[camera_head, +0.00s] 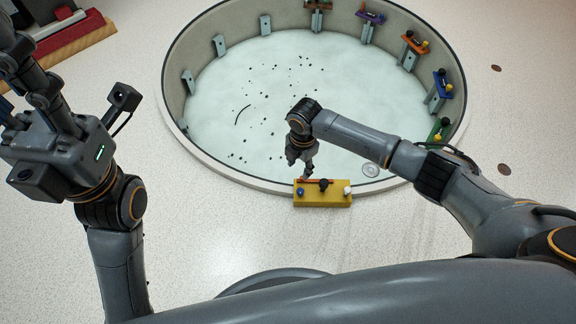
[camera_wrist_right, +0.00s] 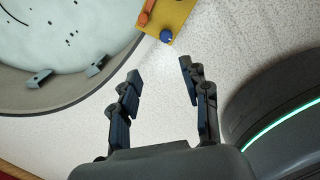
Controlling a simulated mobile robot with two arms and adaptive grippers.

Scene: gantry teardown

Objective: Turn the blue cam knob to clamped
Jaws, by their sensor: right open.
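The blue cam knob (camera_head: 300,191) sits at the left end of a yellow block (camera_head: 322,198) on the pool's near rim. In the right wrist view, the blue knob (camera_wrist_right: 166,37) is on the corner of the yellow block (camera_wrist_right: 178,17), beyond the fingertips. My right gripper (camera_head: 305,171) is near the block's left end; the wrist view shows its two fingers (camera_wrist_right: 160,68) apart, with nothing between them. The knob lies ahead of the gap, apart from both fingers. My left gripper (camera_head: 30,75) is at the upper left, far from the block; its fingertips are unclear.
The yellow block also carries a black knob (camera_head: 324,184), a white knob (camera_head: 347,190) and an orange-red bar (camera_head: 310,181). Several coloured blocks, including a blue one (camera_head: 442,84), sit along the right wall of the round pool (camera_head: 178,125). The floor in front is clear.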

